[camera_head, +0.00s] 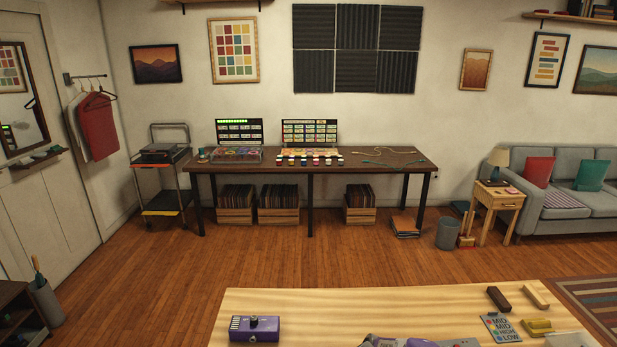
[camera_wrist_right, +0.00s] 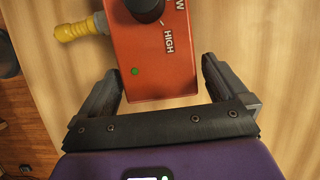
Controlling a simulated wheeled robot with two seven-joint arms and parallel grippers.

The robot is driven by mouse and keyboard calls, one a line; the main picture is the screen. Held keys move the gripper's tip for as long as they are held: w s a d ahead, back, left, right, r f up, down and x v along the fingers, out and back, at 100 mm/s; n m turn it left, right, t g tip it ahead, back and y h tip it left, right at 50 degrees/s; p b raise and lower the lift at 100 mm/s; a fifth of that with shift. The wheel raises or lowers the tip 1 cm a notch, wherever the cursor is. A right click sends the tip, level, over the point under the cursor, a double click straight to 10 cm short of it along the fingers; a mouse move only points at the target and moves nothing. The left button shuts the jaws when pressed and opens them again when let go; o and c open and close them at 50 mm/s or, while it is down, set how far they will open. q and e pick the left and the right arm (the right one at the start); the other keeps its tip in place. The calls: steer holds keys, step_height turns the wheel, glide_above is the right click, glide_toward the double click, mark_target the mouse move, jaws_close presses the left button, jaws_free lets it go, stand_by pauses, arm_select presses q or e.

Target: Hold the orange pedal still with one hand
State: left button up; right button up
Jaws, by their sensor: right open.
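The orange pedal (camera_wrist_right: 160,60) shows in the right wrist view, lying on the pale wooden table with a black knob, the word HIGH and a green dot on its face. A yellow ribbed plug (camera_wrist_right: 82,27) sticks out of its left side. My right gripper (camera_wrist_right: 158,70) is open, with a finger on either side of the pedal's near end. A gap shows between each finger and the pedal. The pedal's far end is cut off by the frame. I cannot make out the orange pedal in the head view. My left gripper is not in view.
On the near table (camera_head: 330,300), a purple pedal (camera_head: 254,328) stands at the left. A label card (camera_head: 500,327), a brown block (camera_head: 498,297), a tan block (camera_head: 536,295) and a yellow object (camera_head: 538,327) lie at the right. The table's middle back is clear.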

steer(key=v, duration=1.2)
steer(key=shift+a+r, duration=0.1)
steer(key=shift+r, duration=0.05)
step_height(320, 180, up, 10)
steer(key=p, duration=0.9)
